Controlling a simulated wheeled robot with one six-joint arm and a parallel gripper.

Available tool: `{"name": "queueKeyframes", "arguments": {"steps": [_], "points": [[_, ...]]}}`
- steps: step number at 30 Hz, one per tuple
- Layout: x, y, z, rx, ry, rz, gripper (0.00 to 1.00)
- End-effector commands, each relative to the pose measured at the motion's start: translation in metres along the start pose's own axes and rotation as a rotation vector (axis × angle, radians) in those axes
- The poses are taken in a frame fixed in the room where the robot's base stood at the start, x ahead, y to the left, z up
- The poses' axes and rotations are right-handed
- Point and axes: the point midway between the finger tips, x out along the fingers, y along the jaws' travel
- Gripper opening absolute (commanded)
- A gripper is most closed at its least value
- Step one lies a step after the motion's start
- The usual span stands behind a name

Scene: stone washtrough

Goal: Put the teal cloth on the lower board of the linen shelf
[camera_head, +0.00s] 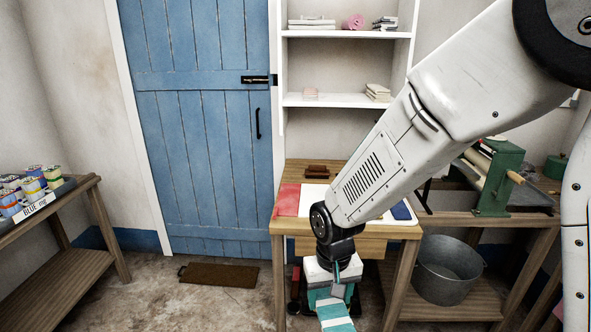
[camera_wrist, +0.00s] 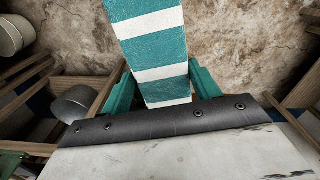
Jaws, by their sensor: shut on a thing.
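The teal cloth (camera_head: 336,317), with white stripes, hangs from my gripper (camera_head: 338,284) in front of the small table. In the wrist view the cloth (camera_wrist: 151,50) runs between the two teal fingers of my gripper (camera_wrist: 163,92), which are shut on it. The linen shelf is the white wall shelf beside the blue door. My gripper is well below and in front of the shelf.
The upper board (camera_head: 345,34) bears folded linens and a pink piggy-shaped item (camera_head: 353,21). Below the shelf stands a wooden table (camera_head: 288,226) with a red mat (camera_head: 288,199) and a brown brush (camera_head: 317,171). A metal tub (camera_head: 448,270) and green mangle (camera_head: 500,178) are at right.

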Motion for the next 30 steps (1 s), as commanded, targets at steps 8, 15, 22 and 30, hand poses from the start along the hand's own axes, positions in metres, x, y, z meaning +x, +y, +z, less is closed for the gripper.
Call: {"name": "queueKeyframes", "arguments": {"steps": [8, 15, 22, 30], "points": [[0.030, 0.066, -0.060, -0.010, -0.004, 0.000, 0.38], [0.075, 0.159, -0.091, 0.084, -0.004, 0.000, 0.38], [0.099, 0.205, -0.084, 0.176, -0.001, 0.000, 0.38], [0.101, 0.211, -0.082, 0.190, 0.000, 0.000, 0.38]]}}
